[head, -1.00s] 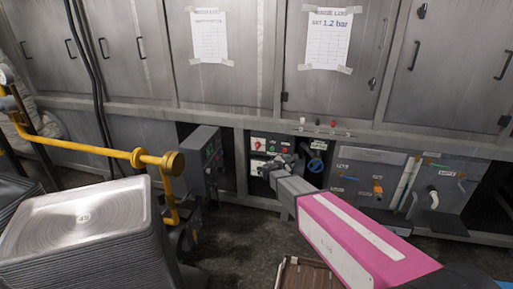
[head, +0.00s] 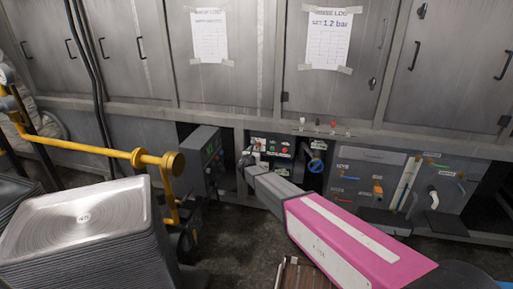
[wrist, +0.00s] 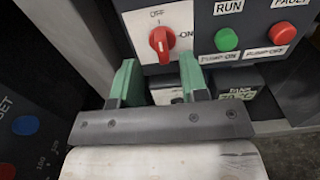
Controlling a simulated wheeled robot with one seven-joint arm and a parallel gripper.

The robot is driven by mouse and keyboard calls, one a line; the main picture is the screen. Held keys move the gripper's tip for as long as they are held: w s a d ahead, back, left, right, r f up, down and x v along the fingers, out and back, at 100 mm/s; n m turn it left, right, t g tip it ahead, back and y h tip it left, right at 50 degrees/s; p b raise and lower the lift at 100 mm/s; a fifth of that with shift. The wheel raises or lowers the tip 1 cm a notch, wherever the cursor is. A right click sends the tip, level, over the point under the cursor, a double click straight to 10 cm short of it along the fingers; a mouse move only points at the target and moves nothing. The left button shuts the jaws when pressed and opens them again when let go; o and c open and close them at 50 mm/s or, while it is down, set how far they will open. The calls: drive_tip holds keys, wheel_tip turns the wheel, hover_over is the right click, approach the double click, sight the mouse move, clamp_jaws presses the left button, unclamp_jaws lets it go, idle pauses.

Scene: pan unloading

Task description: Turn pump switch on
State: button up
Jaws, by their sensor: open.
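The red rotary switch (wrist: 160,40) is on a white plate marked OFF above and ON to the right. Its handle stands about upright, towards OFF. My gripper (wrist: 158,76) has its two green fingers apart and empty. In the wrist view they lie just below the switch, one to each side of it, and I see no contact. In the head view my gripper (head: 246,160) is at the left part of the control panel (head: 284,142) and hides part of it.
Right of the switch are a green round part (wrist: 226,39) over a PUMP ON label and a red one (wrist: 283,34) over PUMP OFF. A grey box (head: 203,155) stands left of the panel. A blue knob (head: 316,165) is to its right. Stacked pans (head: 85,215) and yellow pipe (head: 98,149) are at left.

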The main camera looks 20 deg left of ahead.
sight(257, 145)
drive_tip(key=w, duration=0.4)
drive_tip(key=shift+w, duration=0.4)
clamp_jaws()
